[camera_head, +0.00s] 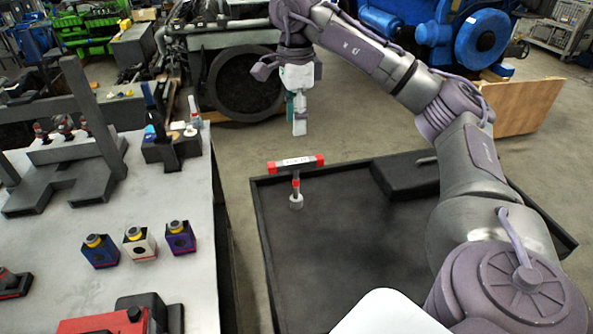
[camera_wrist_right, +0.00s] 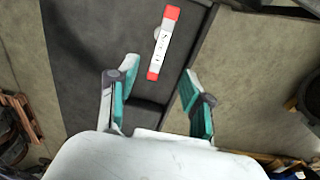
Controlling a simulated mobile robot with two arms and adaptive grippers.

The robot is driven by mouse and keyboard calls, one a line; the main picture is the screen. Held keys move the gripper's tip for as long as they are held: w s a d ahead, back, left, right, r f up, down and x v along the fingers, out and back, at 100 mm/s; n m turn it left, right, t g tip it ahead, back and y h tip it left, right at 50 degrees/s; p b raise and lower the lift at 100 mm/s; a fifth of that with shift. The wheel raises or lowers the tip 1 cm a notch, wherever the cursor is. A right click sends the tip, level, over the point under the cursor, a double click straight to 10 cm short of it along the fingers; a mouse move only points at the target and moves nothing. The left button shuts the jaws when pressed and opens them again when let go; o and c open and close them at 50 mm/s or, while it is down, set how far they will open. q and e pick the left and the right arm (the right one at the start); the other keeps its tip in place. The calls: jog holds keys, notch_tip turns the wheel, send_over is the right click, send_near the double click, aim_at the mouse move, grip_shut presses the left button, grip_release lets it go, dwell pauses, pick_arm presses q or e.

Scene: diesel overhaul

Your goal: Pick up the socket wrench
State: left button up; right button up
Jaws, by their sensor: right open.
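The socket wrench (camera_head: 296,164) has a T-shaped handle with red ends and a white labelled middle. It stands upright in the black tray (camera_head: 253,215), near its far left corner, with its shaft down in a light ring. It also shows from above in the right wrist view (camera_wrist_right: 162,44), beyond the fingertips. My right gripper (camera_head: 299,128) hangs above and just behind the wrench, pointing down. In the right wrist view the gripper (camera_wrist_right: 150,82) has its teal-padded fingers wide apart with nothing between them. My left gripper is not in view.
A grey workbench (camera_head: 150,278) on the left holds small purple and white blocks (camera_head: 140,244) and black fixtures. A raised dark block (camera_head: 405,173) fills the tray's far right. Engines (camera_head: 245,80) stand behind. The tray's middle is bare.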

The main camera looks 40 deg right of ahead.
jog(key=b, duration=0.2)
send_over(296, 160)
jog(key=f, duration=0.5)
jog(key=shift+s+a+f, duration=0.15)
jog(key=shift+s+a, duration=0.1)
jog(key=shift+a, duration=0.1)
notch_tip(296, 160, down, 2)
jog(key=shift+w+d+f+p, duration=0.1)
jog(key=shift+w+d+p, duration=0.05)
jog(key=shift+p, duration=0.3)
jog(key=shift+f, duration=0.25)
jog(key=shift+f+p, duration=0.4)
jog(key=shift+f, duration=0.1)
notch_tip(296, 160, down, 4)
jog(key=shift+d+r+p, duration=0.15)
jog(key=shift+p, duration=0.65)
jog(key=shift+f, duration=0.4)
jog(key=shift+c, duration=0.3)
grip_shut()
